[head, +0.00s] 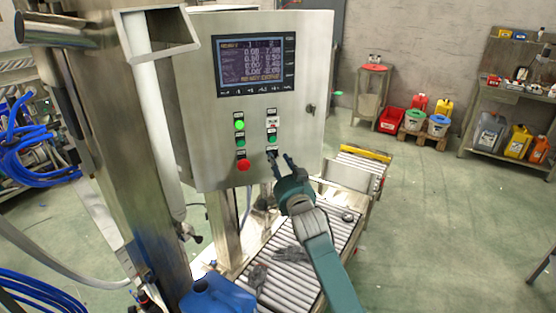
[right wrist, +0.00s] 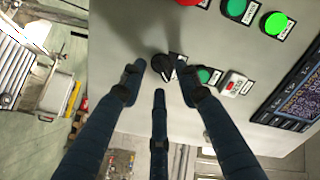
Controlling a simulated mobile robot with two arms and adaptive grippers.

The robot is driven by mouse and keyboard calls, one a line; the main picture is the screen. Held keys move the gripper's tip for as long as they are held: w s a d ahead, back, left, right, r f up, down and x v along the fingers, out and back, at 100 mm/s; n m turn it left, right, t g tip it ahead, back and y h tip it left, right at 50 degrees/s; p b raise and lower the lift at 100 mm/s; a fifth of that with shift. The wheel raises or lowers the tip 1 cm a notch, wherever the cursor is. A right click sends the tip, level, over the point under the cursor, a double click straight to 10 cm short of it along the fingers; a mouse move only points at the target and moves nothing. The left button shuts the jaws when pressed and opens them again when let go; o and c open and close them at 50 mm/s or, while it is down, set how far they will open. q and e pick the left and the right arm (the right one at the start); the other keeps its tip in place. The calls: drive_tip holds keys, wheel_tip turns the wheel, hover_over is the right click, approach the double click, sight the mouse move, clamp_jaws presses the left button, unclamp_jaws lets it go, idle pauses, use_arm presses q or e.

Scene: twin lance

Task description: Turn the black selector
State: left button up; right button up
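The black selector (right wrist: 163,66) is a small round knob on the grey face of the control cabinet (head: 210,130), below the small green button (right wrist: 208,76) in the right column. In the head view the selector is largely hidden by my fingers. My right gripper (head: 281,158) is in front of it, fingers pointing at the panel. In the right wrist view the gripper (right wrist: 161,80) is open, with fingertips spread left, right and below the knob. They look apart from it, though contact is hard to judge. My left gripper is not in view.
A red button (head: 243,165) and lit green button (head: 239,124) are close by on the left. A display (head: 255,65) is above. A roller conveyor (head: 325,240) runs below, and a blue container (head: 215,297) stands at the bottom. Open floor lies to the right.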

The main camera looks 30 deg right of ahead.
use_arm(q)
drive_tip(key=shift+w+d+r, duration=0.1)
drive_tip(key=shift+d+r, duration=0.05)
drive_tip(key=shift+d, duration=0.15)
use_arm(e)
drive_tip(key=shift+w+d, duration=0.15)
drive_tip(key=shift+w, duration=0.25)
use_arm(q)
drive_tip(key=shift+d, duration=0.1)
use_arm(e)
drive_tip(key=shift+c, duration=0.3)
clamp_jaws()
